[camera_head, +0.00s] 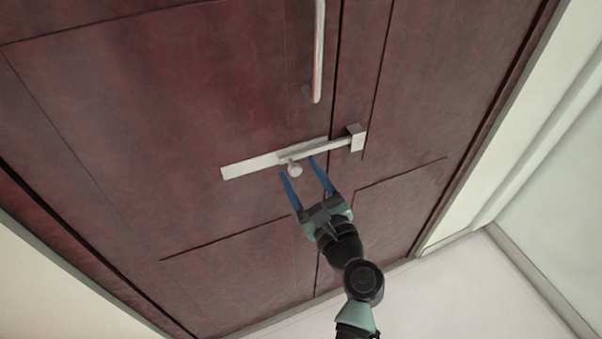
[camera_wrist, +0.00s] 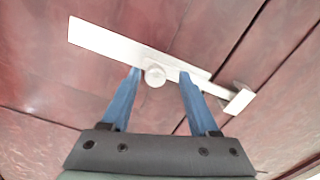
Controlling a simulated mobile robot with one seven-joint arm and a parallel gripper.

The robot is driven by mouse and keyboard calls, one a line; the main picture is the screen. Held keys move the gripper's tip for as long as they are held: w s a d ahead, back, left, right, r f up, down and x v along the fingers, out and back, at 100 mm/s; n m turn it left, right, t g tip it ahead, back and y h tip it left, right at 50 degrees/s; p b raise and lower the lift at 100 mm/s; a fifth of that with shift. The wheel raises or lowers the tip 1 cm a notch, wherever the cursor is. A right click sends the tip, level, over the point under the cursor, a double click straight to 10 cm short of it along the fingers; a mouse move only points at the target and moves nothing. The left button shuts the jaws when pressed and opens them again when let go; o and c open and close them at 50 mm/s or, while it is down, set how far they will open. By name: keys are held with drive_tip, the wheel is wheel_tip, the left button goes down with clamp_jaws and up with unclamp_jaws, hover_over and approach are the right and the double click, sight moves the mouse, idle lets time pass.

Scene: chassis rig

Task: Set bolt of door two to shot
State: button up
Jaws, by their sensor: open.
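A pale metal bolt (camera_head: 250,165) is mounted on the dark red door; it also shows in the wrist view (camera_wrist: 105,42). Its round knob (camera_head: 295,170) sticks out below the middle of the plate. The bolt's bar crosses the door seam to the keeper block (camera_head: 357,138) on the right and appears to reach it; whether its end sits inside, I cannot tell. My gripper (camera_head: 298,165) is open at the bolt. In the wrist view the knob (camera_wrist: 154,76) lies between the two blue fingertips, nearer the left one. Contact with the knob is not clear.
A vertical bar handle (camera_head: 318,50) is on the door above the bolt. The door panels (camera_head: 130,110) have shallow grooves. Pale wall (camera_head: 530,130) lies beyond the frame at the right. The door face around the bolt is otherwise clear.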

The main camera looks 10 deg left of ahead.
drive_tip(key=v, duration=1.3)
drive_tip(key=shift+b, duration=0.4)
